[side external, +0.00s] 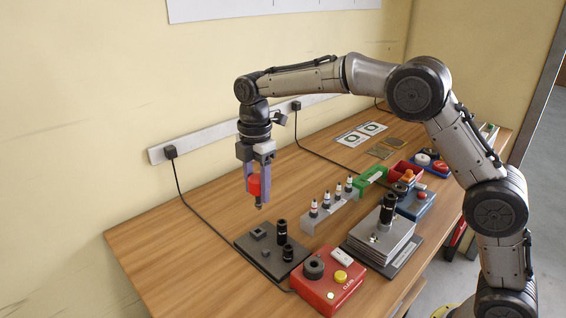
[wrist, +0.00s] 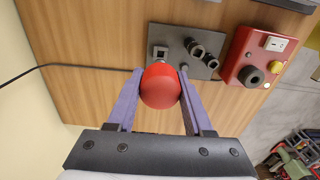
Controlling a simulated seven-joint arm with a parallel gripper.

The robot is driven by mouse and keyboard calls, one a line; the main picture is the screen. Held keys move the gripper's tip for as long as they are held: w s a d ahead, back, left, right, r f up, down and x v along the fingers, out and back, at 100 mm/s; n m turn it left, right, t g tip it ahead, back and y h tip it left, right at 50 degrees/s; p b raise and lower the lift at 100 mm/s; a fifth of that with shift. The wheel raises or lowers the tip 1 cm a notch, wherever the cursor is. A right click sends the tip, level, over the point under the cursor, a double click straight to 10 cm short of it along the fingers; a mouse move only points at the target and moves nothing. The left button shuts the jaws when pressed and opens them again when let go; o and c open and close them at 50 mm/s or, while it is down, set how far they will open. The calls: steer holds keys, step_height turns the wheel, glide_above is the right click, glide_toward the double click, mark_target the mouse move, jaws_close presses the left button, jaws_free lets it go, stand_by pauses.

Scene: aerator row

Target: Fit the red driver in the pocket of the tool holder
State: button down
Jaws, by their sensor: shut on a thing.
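The red driver (side external: 255,186) is held upright between the purple fingers of my gripper (side external: 258,190), its dark tip pointing down. In the wrist view its rounded red top (wrist: 160,87) sits between the two fingertips. My gripper is shut on it, above the table and apart from the dark grey plate, which looks like the tool holder (side external: 250,247). This plate carries a low square block with an opening (wrist: 160,52) and several black round posts. In the wrist view the plate (wrist: 176,36) is just beyond the driver.
A red button box (side external: 327,283) stands right beside the plate. Behind are a grey rack (side external: 335,211) with several small bottles and a stack of grey plates (side external: 380,243). A cable (side external: 187,202) runs down to the table. The wood at left is clear.

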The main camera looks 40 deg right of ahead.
steer(key=shift+s+a+f, duration=0.1)
steer(key=shift+a+f, duration=0.3)
steer(key=shift+a, duration=0.05)
steer(key=shift+f, duration=2.35)
steer(key=shift+f, duration=1.1)
steer(key=shift+c, duration=1.1)
jaws_free()
steer(key=shift+r, duration=0.1)
steer(key=shift+r, duration=3.45)
